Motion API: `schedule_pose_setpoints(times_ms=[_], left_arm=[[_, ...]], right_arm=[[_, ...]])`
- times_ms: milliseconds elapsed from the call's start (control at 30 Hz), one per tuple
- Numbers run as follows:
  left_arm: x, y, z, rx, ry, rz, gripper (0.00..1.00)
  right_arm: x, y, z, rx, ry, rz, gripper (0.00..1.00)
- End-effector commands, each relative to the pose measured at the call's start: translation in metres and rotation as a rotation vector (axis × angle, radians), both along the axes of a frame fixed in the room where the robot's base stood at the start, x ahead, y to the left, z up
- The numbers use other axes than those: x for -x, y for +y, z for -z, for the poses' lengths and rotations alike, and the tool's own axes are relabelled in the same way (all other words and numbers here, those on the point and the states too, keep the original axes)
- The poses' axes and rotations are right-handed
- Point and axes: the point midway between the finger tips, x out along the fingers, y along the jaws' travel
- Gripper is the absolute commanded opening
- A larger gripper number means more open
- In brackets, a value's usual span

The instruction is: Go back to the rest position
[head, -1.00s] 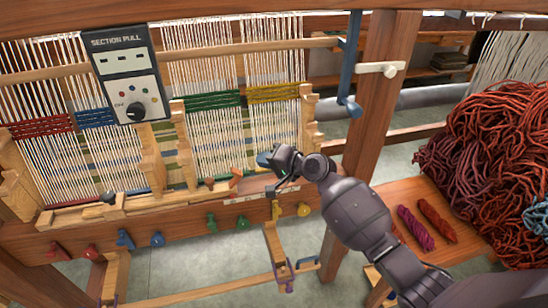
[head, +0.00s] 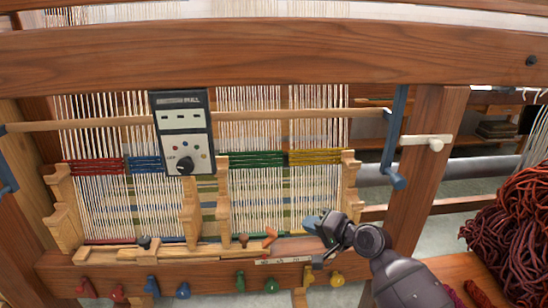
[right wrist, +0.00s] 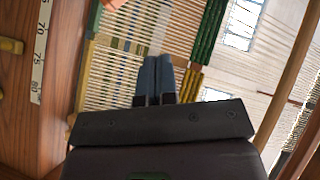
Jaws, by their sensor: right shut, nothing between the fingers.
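My right gripper (head: 316,224) is shut and empty in the head view, in front of the loom's lower right part, near the green and yellow warp sections. Its blue fingers (right wrist: 155,80) lie together in the right wrist view, with pale warp threads (right wrist: 130,50) behind them. I cannot tell whether they touch the threads. My left gripper is in neither view.
The loom's wooden front beam (head: 130,273) carries several coloured pegs. A control box (head: 184,132) hangs before the warp. A thick upright post (head: 425,180) stands right of my gripper. Dark red wool (head: 510,235) is heaped at the far right.

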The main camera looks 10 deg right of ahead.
Motion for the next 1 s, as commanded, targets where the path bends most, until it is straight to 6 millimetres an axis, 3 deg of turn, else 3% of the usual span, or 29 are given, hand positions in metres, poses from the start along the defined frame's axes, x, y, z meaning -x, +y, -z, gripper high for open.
schedule_pose_setpoints(times_ms=[267, 467, 667, 1000], left_arm=[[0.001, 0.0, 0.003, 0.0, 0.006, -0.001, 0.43], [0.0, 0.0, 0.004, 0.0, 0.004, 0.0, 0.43], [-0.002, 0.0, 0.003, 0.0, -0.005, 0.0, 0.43], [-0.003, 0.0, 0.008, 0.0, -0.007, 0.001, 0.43]], right_arm=[[-0.012, -0.015, -0.022, 0.341, -0.33, 0.062, 0.0], [0.014, -0.038, 0.0, 0.644, -0.506, 0.133, 0.0], [0.071, -0.067, 0.05, 0.94, -0.571, 0.177, 0.0], [0.196, -0.105, 0.14, 1.22, -0.454, 0.163, 0.0]])
